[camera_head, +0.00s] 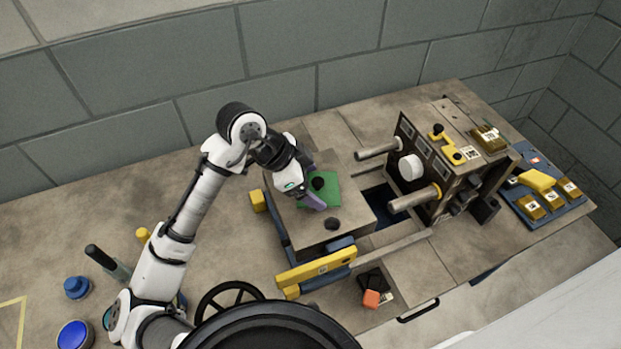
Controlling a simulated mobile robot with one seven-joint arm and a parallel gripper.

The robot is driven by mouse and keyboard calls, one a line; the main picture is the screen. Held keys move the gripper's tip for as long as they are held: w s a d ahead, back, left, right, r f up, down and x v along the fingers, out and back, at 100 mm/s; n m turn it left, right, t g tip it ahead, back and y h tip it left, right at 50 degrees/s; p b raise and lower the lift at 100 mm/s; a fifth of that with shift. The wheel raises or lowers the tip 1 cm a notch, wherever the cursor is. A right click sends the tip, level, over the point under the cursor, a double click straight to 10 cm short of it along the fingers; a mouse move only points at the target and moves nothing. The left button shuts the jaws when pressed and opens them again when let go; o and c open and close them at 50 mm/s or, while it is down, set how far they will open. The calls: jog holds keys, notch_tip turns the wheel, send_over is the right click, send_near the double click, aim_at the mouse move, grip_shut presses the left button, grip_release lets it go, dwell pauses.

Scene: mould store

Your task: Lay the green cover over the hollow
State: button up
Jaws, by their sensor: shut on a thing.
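The green cover (331,192) is a flat piece with a dark round knob on it.
To the right stand a dark mould half (432,165) with thick pins and a blue tray (545,215). An orange-topped item (371,299) lies in front.

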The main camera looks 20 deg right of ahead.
jog(key=shift+f, duration=0.1)
jog(key=shift+f+b, duration=0.4)
jog(key=shift+b, duration=0.15)
jog(key=o, duration=0.9)
jog(key=shift+r+p, duration=0.55)
jog(key=b+v, duration=0.2)
jog(key=v, duration=1)
jog(key=shift+a, duration=0.1)
